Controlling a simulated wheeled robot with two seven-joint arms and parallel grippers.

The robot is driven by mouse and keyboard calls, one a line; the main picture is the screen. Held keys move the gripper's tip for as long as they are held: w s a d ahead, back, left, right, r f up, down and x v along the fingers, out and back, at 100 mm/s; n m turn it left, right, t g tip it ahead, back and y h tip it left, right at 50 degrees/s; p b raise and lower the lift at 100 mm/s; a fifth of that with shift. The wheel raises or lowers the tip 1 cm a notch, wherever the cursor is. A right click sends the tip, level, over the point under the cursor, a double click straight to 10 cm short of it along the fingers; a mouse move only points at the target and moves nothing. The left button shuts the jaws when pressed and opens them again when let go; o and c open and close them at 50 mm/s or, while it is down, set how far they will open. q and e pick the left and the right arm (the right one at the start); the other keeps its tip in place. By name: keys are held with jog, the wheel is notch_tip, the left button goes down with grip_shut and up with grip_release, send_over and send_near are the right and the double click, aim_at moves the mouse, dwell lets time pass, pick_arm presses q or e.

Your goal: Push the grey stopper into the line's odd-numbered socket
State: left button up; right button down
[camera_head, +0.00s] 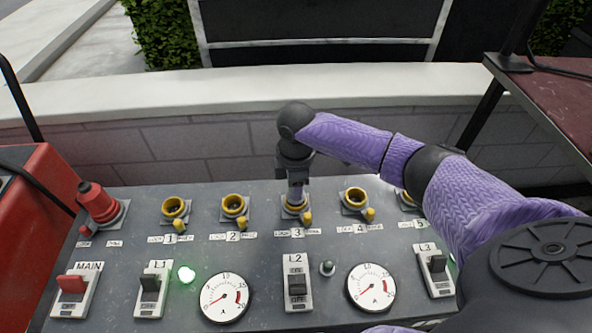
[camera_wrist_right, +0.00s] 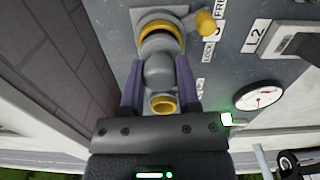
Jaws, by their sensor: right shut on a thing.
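My right gripper (camera_head: 296,190) points down at the socket labelled 3 (camera_head: 291,211), in the middle of the panel's row. In the right wrist view its two purple fingers (camera_wrist_right: 159,72) are shut on the grey stopper (camera_wrist_right: 158,68). The stopper's far end meets the yellow-ringed socket (camera_wrist_right: 153,26); how deep it sits I cannot tell. Other yellow-ringed sockets are 1 (camera_head: 174,208), 2 (camera_head: 234,206) and 4 (camera_head: 355,197), which look empty. Socket 5 (camera_head: 407,199) is partly hidden by my right arm. My left gripper is out of view.
Small yellow levers, like the one at socket 3 (camera_head: 307,220), stand beside the sockets. A red connector (camera_head: 97,202) is at the far left. Switches and two gauges (camera_head: 225,298) fill the front. A lit green lamp (camera_head: 186,274) is beside L1. A low wall (camera_head: 190,145) runs behind.

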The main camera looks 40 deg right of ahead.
jog(key=shift+f, duration=0.25)
jog(key=shift+f, duration=0.15)
jog(key=shift+c, duration=2.1)
grip_release()
jog(key=shift+o, duration=0.9)
jog(key=shift+o, duration=1.2)
